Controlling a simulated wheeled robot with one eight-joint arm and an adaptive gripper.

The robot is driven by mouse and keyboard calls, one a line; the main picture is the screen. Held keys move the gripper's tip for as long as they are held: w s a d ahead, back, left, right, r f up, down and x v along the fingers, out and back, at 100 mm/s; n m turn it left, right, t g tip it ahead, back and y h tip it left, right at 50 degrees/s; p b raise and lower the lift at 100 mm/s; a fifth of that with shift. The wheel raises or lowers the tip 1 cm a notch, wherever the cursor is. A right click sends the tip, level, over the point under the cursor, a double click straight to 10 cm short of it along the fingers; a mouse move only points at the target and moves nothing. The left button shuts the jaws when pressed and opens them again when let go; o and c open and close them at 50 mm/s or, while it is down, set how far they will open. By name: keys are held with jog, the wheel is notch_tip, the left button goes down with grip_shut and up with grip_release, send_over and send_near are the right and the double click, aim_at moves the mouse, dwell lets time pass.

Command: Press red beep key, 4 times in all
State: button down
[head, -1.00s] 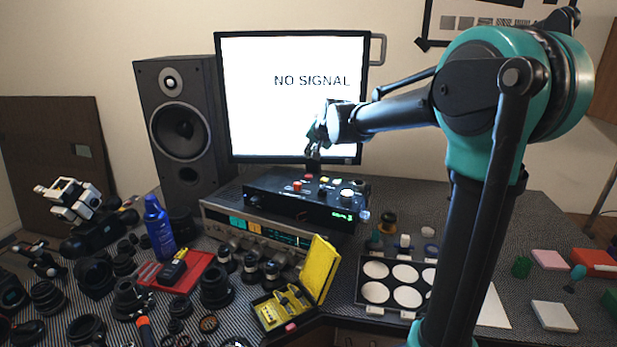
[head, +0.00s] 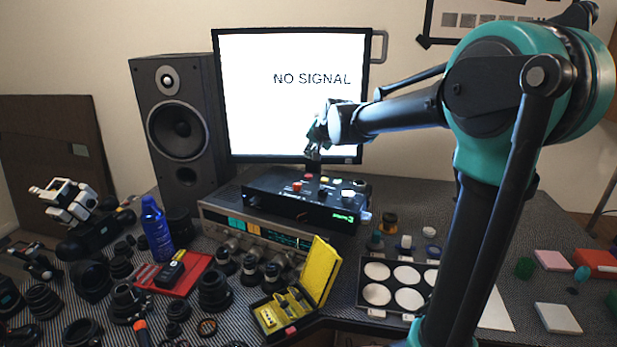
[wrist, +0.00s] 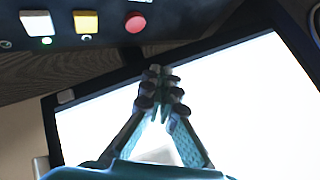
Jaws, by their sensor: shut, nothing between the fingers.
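A black box (head: 275,198) with coloured keys on its top and a green readout stands in front of the monitor. A red key (head: 309,176) is at the back of its top, beside a yellow key (head: 323,181); an orange-red key (head: 297,187) is nearer the front. The wrist view shows a round red key (wrist: 135,23) next to a square yellow key (wrist: 86,22) and a white key (wrist: 37,23). My gripper (head: 313,160) is shut and empty, just above the back red key. In the wrist view its fingertips (wrist: 160,72) appear apart from that key.
The monitor (head: 290,95) stands close behind my gripper. A speaker (head: 180,120) is left of it. The black box rests on a grey instrument (head: 215,215). A yellow case (head: 318,270), a palette (head: 365,290) and many lens parts crowd the table in front.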

aim_at(310, 177)
jog(key=shift+f, duration=2.5)
jog(key=shift+f, duration=0.2)
jog(key=shift+f, duration=0.2)
jog(key=shift+f, duration=0.45)
jog(key=shift+r, duration=0.85)
jog(key=shift+r, duration=2.5)
